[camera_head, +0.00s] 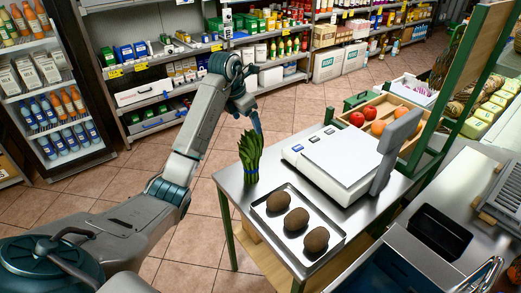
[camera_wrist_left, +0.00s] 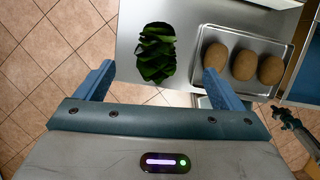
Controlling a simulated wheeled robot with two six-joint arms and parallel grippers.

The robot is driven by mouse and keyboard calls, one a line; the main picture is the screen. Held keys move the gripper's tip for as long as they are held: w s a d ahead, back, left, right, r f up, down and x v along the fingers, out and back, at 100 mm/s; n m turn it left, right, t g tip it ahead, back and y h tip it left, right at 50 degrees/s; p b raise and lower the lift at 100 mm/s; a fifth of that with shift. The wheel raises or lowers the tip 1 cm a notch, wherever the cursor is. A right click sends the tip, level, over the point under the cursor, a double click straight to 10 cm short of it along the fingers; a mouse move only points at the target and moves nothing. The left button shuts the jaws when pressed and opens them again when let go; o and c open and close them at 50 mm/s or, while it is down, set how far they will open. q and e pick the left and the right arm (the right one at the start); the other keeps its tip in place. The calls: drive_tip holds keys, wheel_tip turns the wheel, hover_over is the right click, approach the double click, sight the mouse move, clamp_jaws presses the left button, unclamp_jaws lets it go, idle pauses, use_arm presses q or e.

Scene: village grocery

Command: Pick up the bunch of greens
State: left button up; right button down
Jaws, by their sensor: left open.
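My left gripper (camera_head: 256,122) is above the bunch in the head view, pointing down. In the left wrist view its two blue fingers (camera_wrist_left: 158,76) are wide apart and empty, with the bunch just beyond the gap between them. I see no contact. My right gripper does not show in the head view.
A metal tray (camera_head: 337,233) with three brown round items (camera_head: 297,219) lies beside the greens. A white scale (camera_head: 335,160) stands behind the tray, and a wooden crate of red and orange produce (camera_head: 381,117) is beyond. Tiled floor is open left of the table.

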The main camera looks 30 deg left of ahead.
sight(249, 131)
use_arm(q)
drive_tip(key=shift+w+a, duration=0.1)
drive_tip(key=shift+w, duration=0.1)
drive_tip(key=shift+s+f+b, duration=0.1)
drive_tip(key=shift+b, duration=0.25)
drive_tip(key=shift+s+f+b, duration=0.35)
drive_tip(key=shift+f+b, duration=0.2)
drive_tip(key=shift+b, duration=0.35)
drive_tip(key=b+x, duration=0.3)
drive_tip(key=shift+w+f, duration=0.2)
drive_tip(key=shift+w, duration=0.15)
drive_tip(key=shift+w+f+b, duration=0.15)
drive_tip(key=shift+f+b, duration=0.15)
drive_tip(key=shift+b, duration=0.1)
drive_tip(key=shift+f, duration=0.6)
drive_tip(key=p+x, duration=0.1)
drive_tip(key=x, duration=0.1)
drive_tip(key=shift+f, duration=0.3)
drive_tip(key=shift+w+f, duration=0.2)
drive_tip(key=shift+f, duration=0.25)
drive_tip(key=c, duration=1.7)
